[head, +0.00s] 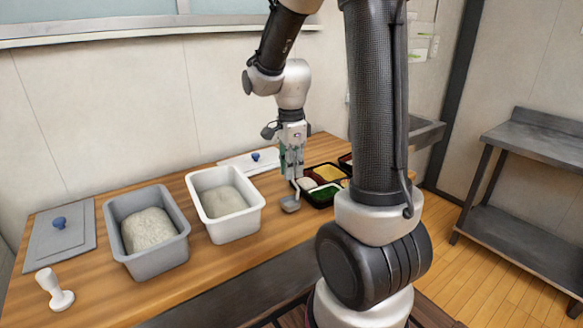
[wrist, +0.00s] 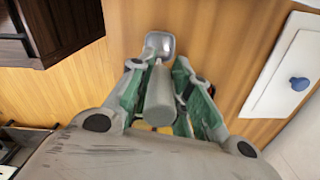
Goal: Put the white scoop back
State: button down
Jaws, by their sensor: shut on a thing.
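My gripper (head: 291,172) is shut on a scoop (head: 290,204) and points down over the table, between the white tub and the bento tray. In the wrist view the scoop's thick grey handle (wrist: 160,98) sits between the fingers, and its squarish grey bowl (wrist: 160,44) extends beyond the fingertips. The bowl hangs low; I cannot tell whether it touches the table.
The white tub (head: 243,229) and a grey tub (head: 150,264) hold rice-like food. A dark bento tray (head: 318,201) with filled compartments is right of the scoop. A white lid (head: 235,164) with a blue knob lies behind; a grey lid (head: 62,246) lies far left.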

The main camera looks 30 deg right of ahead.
jog(key=c, duration=1.3)
grip_release()
jog(key=shift+f, duration=0.1)
notch_tip(320, 180, up, 12)
jog(key=shift+a+r, duration=0.1)
jog(key=s+a+n+t, duration=0.1)
jog(key=s+n, duration=0.4)
jog(key=n, duration=0.1)
jog(key=s+a+n+t, duration=0.1)
jog(key=s+n+t, duration=0.1)
jog(key=s+n, duration=0.4)
jog(key=s+a+r+n+t, duration=0.1)
jog(key=s+n, duration=0.4)
jog(key=n, duration=0.3)
jog(key=shift+s+a, duration=0.1)
jog(key=shift+s, duration=0.15)
